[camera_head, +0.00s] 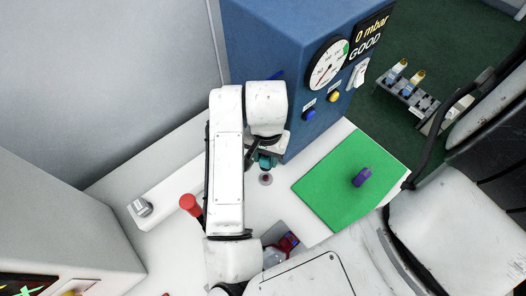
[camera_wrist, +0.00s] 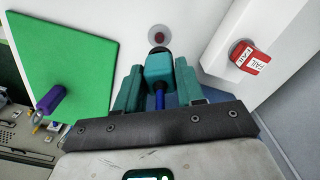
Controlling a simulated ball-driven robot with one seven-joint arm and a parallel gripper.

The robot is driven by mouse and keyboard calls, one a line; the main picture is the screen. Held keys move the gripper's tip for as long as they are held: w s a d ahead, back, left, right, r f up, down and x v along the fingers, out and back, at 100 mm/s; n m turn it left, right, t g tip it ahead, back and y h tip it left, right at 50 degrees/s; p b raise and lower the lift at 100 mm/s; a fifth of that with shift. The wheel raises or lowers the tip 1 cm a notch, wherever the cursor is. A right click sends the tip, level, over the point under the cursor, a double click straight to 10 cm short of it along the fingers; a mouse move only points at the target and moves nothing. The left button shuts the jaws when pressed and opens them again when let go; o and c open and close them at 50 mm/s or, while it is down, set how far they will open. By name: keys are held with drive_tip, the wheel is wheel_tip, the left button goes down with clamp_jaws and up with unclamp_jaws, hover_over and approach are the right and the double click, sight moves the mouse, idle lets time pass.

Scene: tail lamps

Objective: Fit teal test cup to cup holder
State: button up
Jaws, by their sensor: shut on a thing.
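A teal test cup (camera_wrist: 158,68) with a dark front end is between the two green fingers of my gripper (camera_wrist: 157,78), which is shut on it. A blue rod shows behind the cup in the wrist view. In the head view my gripper (camera_head: 264,160) is beside the foot of the blue machine, and my arm hides most of it. A round grey piece with a dark red centre (camera_wrist: 158,38) lies just beyond the cup's front end; it also shows in the head view (camera_head: 265,179). I cannot tell whether this is the cup holder. The cup looks apart from it.
The blue machine (camera_head: 262,35) with a gauge stands behind my gripper. A green mat (camera_head: 325,190) with a purple piece (camera_head: 362,177) lies to the right. A red-topped lever (camera_head: 188,203) is at left. A red FAIL block (camera_wrist: 250,58) is on a white ledge.

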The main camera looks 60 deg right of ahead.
drive_tip(key=shift+a+f+b, duration=0.1)
drive_tip(key=shift+f+b, duration=2.4)
drive_tip(key=shift+f, duration=0.35)
drive_tip(key=shift+f, duration=0.15)
drive_tip(key=shift+f+b, duration=1.1)
drive_tip(key=shift+f, duration=0.1)
drive_tip(key=o, duration=1.2)
drive_tip(key=shift+c, duration=0.2)
drive_tip(key=shift+r, duration=0.1)
wheel_tip(320, 180, up, 11)
drive_tip(key=shift+f+p, duration=0.15)
drive_tip(key=shift+p, duration=0.2)
